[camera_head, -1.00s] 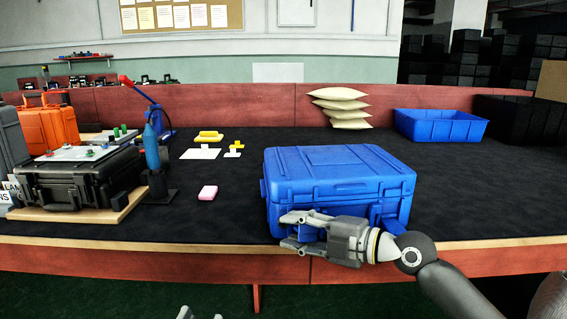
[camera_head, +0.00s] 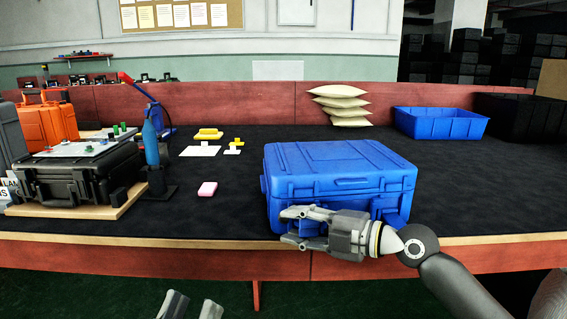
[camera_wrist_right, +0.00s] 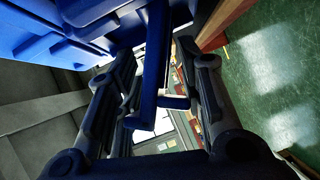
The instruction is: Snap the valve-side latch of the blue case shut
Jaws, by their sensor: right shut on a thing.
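The blue case (camera_head: 340,170) lies closed-lidded on the dark bench top near its front edge. My right gripper (camera_head: 292,226) is at the left part of the case's front face, fingers pointing left. It is shut on a blue latch, a narrow flap that shows between the fingers in the right wrist view (camera_wrist_right: 155,65). The fingers partly hide this latch in the head view. Another blue front part (camera_head: 394,217) shows right of the gripper. I cannot make out a valve. My left gripper (camera_head: 190,306) is low in front of the bench, fingertips apart and empty.
A black case (camera_head: 75,180) on a wooden board stands at the left, with a blue bottle-like object (camera_head: 151,145) beside it. A blue bin (camera_head: 440,124) and stacked cushions (camera_head: 341,105) stand behind. The bench right of the case is clear.

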